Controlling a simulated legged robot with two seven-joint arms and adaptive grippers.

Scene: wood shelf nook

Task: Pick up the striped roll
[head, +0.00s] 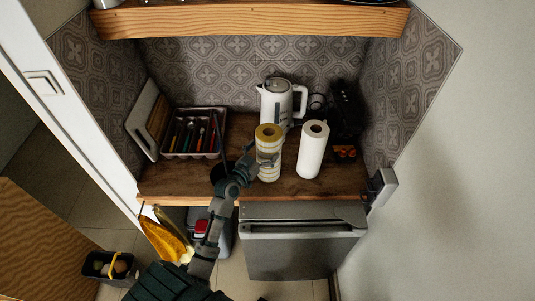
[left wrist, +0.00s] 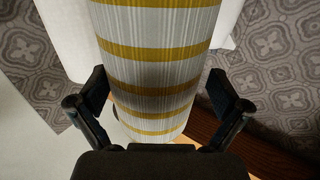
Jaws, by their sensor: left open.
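The striped roll (head: 268,154), white with yellow bands, stands upright on the wooden counter to the left of a plain white paper roll (head: 313,150). My left gripper (head: 268,157) is at the striped roll, in front of it at about mid height. In the left wrist view the striped roll (left wrist: 155,70) fills the middle of the picture, and the open fingers of my left gripper (left wrist: 158,100) stand on either side of it. A gap shows between each finger and the roll. My right gripper is not in view.
A white kettle (head: 278,101) stands behind the striped roll. A cutlery tray (head: 167,154) is at the left of the counter, and a dark appliance (head: 346,110) at the back right. A wooden shelf (head: 250,21) hangs above. The counter's front edge (head: 300,198) lies above a metal-fronted appliance (head: 300,245).

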